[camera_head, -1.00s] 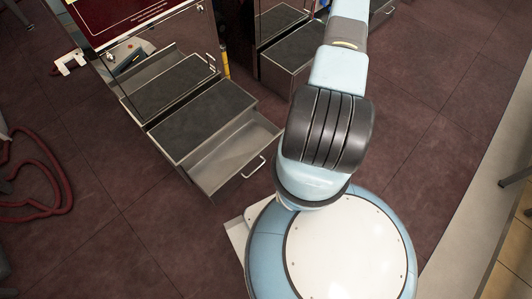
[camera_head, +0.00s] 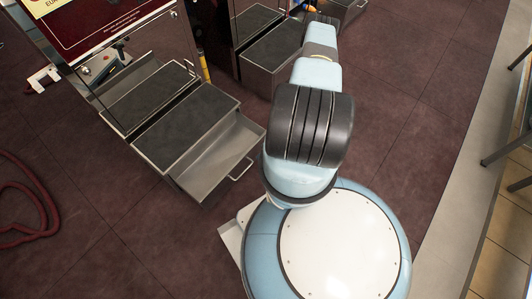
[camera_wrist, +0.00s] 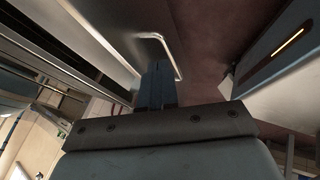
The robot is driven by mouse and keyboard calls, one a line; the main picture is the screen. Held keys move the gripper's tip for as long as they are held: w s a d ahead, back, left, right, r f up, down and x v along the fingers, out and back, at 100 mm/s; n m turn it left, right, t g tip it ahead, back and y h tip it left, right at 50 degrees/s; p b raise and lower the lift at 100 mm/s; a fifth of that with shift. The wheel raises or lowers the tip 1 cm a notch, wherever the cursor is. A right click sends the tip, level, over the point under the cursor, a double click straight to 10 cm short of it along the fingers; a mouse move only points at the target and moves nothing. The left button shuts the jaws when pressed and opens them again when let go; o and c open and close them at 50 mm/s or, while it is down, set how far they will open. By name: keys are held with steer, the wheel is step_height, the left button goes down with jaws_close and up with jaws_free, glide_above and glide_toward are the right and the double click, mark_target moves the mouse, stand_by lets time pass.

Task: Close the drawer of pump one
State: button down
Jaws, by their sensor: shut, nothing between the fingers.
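The near pump (camera_head: 95,25) has a dark red panel and a mirrored lower front. A grey metal drawer (camera_head: 205,180) stands pulled out at its dark-topped step, with a wire handle (camera_head: 241,169) on its front. No pump number is readable. In the head view my arm reaches past this drawer on its right, and my gripper is hidden at the far end. In the wrist view my gripper (camera_wrist: 155,85) is shut and empty, its fingers close to a bent wire handle (camera_wrist: 168,48) on a metal face. I cannot tell which drawer that is, or whether they touch.
A second step unit (camera_head: 275,60) stands behind, with another open drawer (camera_head: 343,12) near my arm's far end. A red hose (camera_head: 25,205) lies on the floor at left. Chairs (camera_head: 515,150) stand at the right edge. Floor right of my arm is clear.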

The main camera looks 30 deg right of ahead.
mark_target(247, 157)
steer(key=shift+w+a+f, duration=0.3)
steer(key=shift+w+a, duration=0.1)
steer(key=shift+w, duration=0.35)
steer(key=shift+w+a+f, duration=0.3)
steer(key=shift+w+a, duration=0.05)
steer(key=shift+w, duration=0.45)
steer(key=shift+w+a+f, duration=0.3)
steer(key=shift+w+a, duration=0.1)
steer(key=shift+w, duration=0.35)
